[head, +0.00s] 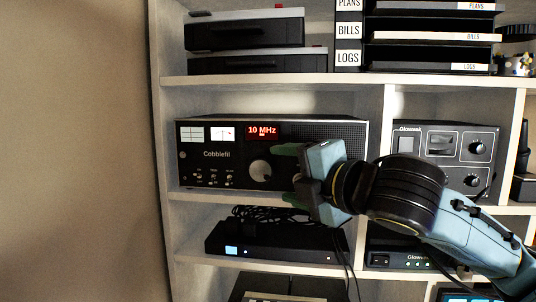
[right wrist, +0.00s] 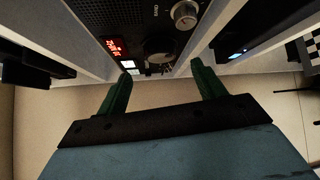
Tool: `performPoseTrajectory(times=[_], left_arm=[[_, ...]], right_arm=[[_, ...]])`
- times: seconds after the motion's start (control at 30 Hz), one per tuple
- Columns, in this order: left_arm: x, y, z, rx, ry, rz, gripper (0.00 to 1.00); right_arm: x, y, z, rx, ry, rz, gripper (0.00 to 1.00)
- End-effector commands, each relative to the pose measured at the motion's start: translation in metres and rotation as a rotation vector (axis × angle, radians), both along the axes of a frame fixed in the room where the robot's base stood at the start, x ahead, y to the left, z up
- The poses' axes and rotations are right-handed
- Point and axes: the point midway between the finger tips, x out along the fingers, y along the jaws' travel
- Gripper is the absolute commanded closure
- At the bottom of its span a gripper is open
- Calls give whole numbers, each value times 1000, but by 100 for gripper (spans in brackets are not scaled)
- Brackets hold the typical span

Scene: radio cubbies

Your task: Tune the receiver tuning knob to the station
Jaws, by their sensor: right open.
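The receiver (head: 214,170) is a dark box marked "Cobblefil" on the middle shelf, with a lit red "10 MHz" display (head: 262,131). Its large grey tuning knob (head: 260,171) is below the display. My right gripper (head: 288,174) is open just right of the knob, its green fingers one above the other. In the right wrist view the fingers (right wrist: 162,70) stand apart, with the shadowed tuning knob (right wrist: 158,50) beyond and between their tips. Contact cannot be told. My gripper hides the receiver's lower right front in the head view. My left gripper is out of view.
A silver knob (right wrist: 185,14) labelled "BAND" sits beside the tuning knob in the right wrist view. Small switches (head: 214,178) are at the receiver's lower left. A black box with cables (head: 270,240) is on the shelf below. A "Glowvek" unit (head: 460,145) stands in the right cubby.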

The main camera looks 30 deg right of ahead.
Motion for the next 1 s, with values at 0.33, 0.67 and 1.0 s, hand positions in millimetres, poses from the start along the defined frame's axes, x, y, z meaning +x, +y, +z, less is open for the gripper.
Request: performPoseTrajectory(times=[0.33,0.67,1.0], left_arm=[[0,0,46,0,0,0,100],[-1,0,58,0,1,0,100],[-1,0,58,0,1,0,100]], right_arm=[[20,5,0,0,6,9,31],[54,9,-7,-3,1,7,31],[58,10,-8,-5,1,7,31]])
